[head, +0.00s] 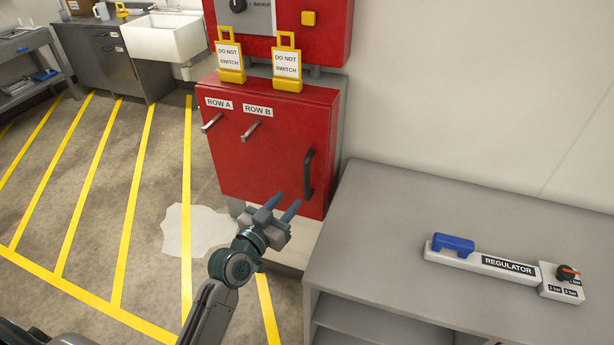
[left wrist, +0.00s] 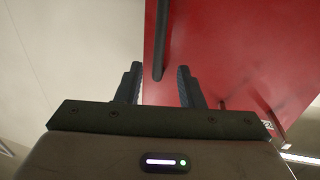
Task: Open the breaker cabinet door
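The red breaker cabinet (head: 265,155) stands against the wall with its front door closed. A black vertical bar handle (head: 308,174) is at the right side of the door. My left gripper (head: 288,200) is open and empty, in front of the lower door and to the left of the handle's lower end in the head view. In the left wrist view, the handle (left wrist: 161,40) lines up between the two spread fingertips (left wrist: 159,70), and the red door (left wrist: 225,50) fills the right. The fingers do not appear to touch the handle. My right gripper is not in view.
Two metal levers, under ROW A (head: 211,123) and ROW B (head: 251,131), stick out of the door. Yellow DO NOT SWITCH tags (head: 287,68) stand on top. A grey bench (head: 385,220) with a regulator (head: 495,264) stands close on the right. Striped floor lies left.

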